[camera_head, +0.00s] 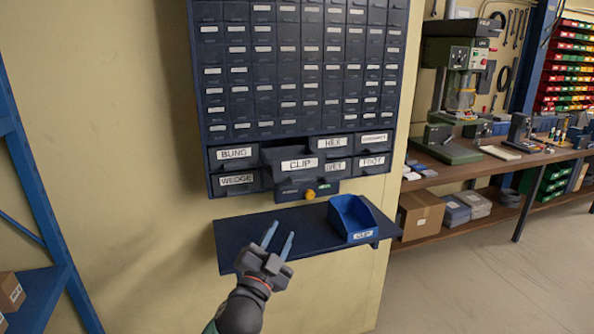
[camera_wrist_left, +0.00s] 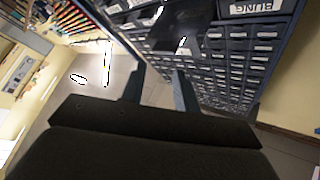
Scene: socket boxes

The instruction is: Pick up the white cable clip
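I cannot make out a white cable clip for certain in either view. A drawer labelled CLIP (camera_head: 298,164) stands pulled out from the dark cabinet in the head view; its inside is hidden. In the wrist view a small pale spot (camera_wrist_left: 183,42) shows against a dark drawer shape, too small to identify. My left gripper (camera_head: 281,229) is open and empty, in front of the shelf, below and left of the CLIP drawer. Its two fingers also show apart in the wrist view (camera_wrist_left: 158,76). My right gripper is not in view.
A dark shelf (camera_head: 240,238) juts out below the cabinet (camera_head: 202,150). A blue bin labelled CLIP (camera_head: 361,236) stands at its right. A small yellow object (camera_head: 310,195) shows below the pulled-out drawer. A workbench (camera_head: 455,172) with a drill press is at the right.

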